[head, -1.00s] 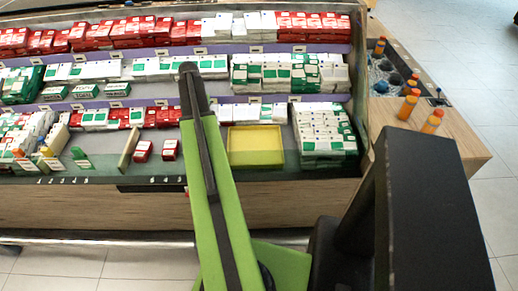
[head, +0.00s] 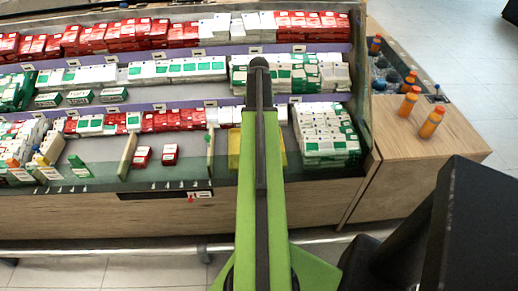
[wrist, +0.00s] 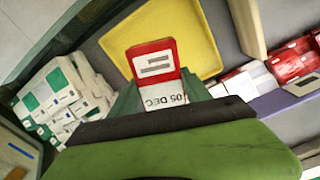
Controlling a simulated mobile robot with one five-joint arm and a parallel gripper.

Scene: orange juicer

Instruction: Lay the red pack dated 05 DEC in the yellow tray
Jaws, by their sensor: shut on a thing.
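In the wrist view, my gripper (wrist: 160,92) is shut on a red and white pack (wrist: 152,60) whose white face reads 05 DEC. The printing appears upside down. The pack overlaps the near edge of the yellow tray (wrist: 193,32); how high it is above the tray cannot be told. The visible part of the tray's floor is bare.
Two red packs (head: 141,156) (head: 169,154) lie on the lower shelf, left of a divider (head: 210,152). White and green packs (head: 326,135) are stacked right of the tray. Rows of packs fill the shelves behind. Orange bottles (head: 432,122) stand on the side counter.

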